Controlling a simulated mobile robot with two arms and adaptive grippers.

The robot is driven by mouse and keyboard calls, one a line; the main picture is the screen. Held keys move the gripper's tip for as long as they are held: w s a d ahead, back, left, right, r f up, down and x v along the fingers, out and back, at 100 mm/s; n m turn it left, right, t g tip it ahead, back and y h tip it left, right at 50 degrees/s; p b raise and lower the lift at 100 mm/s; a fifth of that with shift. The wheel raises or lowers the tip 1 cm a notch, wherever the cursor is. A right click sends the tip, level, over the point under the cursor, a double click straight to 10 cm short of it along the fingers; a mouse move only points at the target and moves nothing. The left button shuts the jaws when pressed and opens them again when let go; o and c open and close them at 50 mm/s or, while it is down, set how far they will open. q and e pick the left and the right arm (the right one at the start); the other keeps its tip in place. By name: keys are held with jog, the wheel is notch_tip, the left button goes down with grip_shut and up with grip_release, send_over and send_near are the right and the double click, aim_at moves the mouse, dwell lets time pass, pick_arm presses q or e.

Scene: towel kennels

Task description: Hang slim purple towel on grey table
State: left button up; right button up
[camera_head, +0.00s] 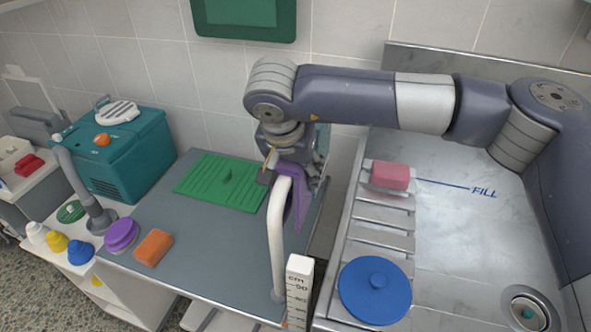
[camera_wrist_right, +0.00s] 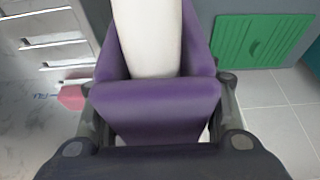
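The slim purple towel (camera_head: 302,196) hangs folded over the white rail (camera_head: 277,240) that stands at the right edge of the grey table (camera_head: 190,250). In the right wrist view the towel (camera_wrist_right: 155,100) drapes across the white rail, with a part down on either side. My right gripper (camera_head: 290,180) is directly over the towel at the rail's far end. Its fingers (camera_wrist_right: 158,86) are wide apart, one beside each edge of the towel, and look open. Whether they touch the cloth is unclear. My left gripper is in neither view.
A green ribbed mat (camera_head: 222,182), a purple round brush (camera_head: 121,235) and an orange sponge (camera_head: 153,248) lie on the table. A teal box (camera_head: 125,150) stands at left. A measuring post (camera_head: 299,290) is near the rail. The steel sink holds a pink block (camera_head: 389,175) and a blue lid (camera_head: 375,290).

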jog(key=shift+o, duration=0.7)
jog(key=shift+r, duration=0.1)
